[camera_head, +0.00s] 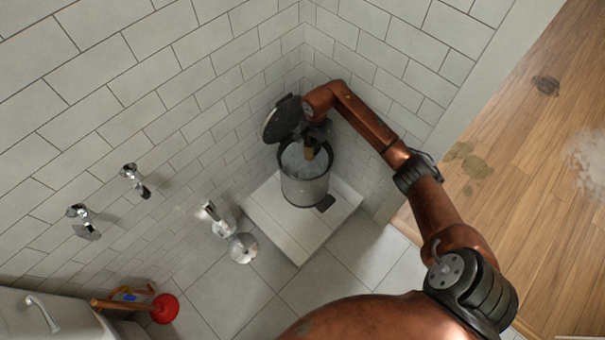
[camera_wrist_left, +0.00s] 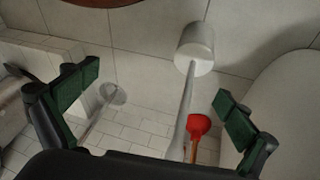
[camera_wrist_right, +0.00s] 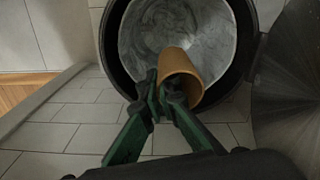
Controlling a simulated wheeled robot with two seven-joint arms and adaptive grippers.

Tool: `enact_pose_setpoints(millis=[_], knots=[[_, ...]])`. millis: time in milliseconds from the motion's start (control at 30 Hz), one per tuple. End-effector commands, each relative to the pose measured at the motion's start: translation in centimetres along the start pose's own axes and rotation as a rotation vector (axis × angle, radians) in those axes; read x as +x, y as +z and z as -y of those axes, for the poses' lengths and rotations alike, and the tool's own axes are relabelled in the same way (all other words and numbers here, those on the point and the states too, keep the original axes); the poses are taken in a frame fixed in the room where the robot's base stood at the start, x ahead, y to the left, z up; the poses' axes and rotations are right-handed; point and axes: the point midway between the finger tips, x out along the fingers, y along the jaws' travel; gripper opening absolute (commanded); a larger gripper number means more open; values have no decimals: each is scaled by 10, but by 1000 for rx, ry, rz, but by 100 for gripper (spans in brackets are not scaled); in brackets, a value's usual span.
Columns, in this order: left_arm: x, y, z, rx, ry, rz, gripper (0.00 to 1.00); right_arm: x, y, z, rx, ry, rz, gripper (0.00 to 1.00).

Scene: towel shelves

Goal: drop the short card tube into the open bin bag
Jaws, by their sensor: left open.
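The short card tube (camera_wrist_right: 181,76) is a brown hollow cylinder, and my right gripper (camera_wrist_right: 167,88) is shut on its near wall. In the head view the tube (camera_head: 309,153) shows small below my right gripper (camera_head: 314,136), over the bin's mouth. The open bin bag (camera_wrist_right: 150,35) is a grey-white liner inside the dark round bin rim; in the head view the bag (camera_head: 294,160) lines the bin (camera_head: 304,188). The tube's far end overlaps the bag opening in the right wrist view. My left gripper (camera_wrist_left: 160,102) is open and empty, away from the bin.
The bin's dark lid (camera_head: 282,119) stands open at its left. The bin stands on a white tiled step (camera_head: 275,217) in the corner. A toilet brush holder (camera_head: 242,248) and a red plunger (camera_head: 165,308) stand on the left. Tiled walls close in behind.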

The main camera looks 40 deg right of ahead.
Motion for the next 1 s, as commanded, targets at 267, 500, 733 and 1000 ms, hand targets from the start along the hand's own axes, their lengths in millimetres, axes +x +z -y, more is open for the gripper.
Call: enact_pose_setpoints(millis=[267,500,733,1000], knots=[[4,-3,-2,0,6,-19,100,5,0,0,-1,-1,0,0],[4,-3,-2,-1,6,-19,100,5,0,0,-1,0,0,9],[4,-3,-2,-1,6,-19,100,5,0,0,-1,0,0,25],[4,-2,-1,-1,5,-15,100,5,0,0,-1,0,0,25]])
